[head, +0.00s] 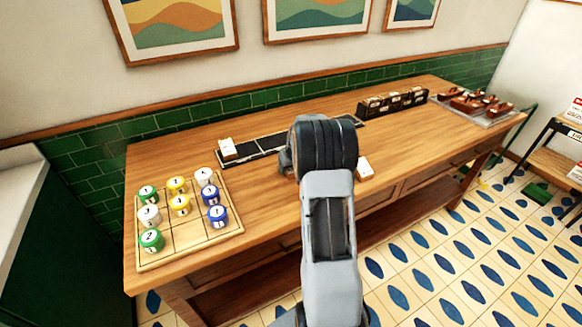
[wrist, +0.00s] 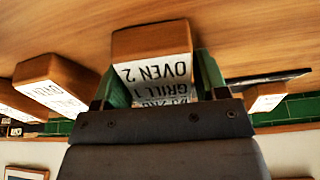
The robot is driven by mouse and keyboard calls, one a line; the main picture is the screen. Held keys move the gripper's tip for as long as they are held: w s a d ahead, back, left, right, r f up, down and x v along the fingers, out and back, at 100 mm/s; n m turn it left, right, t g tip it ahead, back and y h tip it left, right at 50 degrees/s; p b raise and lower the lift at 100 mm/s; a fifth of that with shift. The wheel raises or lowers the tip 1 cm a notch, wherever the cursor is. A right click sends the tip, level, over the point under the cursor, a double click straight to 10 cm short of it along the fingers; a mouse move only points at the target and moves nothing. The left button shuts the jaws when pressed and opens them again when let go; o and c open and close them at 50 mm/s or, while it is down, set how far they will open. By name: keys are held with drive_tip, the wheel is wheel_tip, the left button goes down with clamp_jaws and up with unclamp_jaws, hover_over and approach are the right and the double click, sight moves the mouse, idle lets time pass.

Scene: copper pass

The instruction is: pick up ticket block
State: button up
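A wooden block with a white label (wrist: 153,68) is in the wrist view, between the two green fingers of my gripper (wrist: 156,84). The label reads "OVEN 2" and "GRILL 1", upside down, with a further line partly hidden by the gripper body. The fingers stand on both sides of the block, very close to it; whether they press on it I cannot tell. In the head view my arm hides this block and my fingers.
Two more labelled blocks (wrist: 57,83) are at the left of the wrist view and one (wrist: 264,97) at the right. The head view shows a block by a dark rail (head: 228,150), another right of my arm (head: 364,168), a grid tray with numbered discs (head: 222,244), and a dark rack (head: 393,102).

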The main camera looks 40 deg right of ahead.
drive_tip(key=c, duration=0.6)
drive_tip(key=shift+r, duration=0.1)
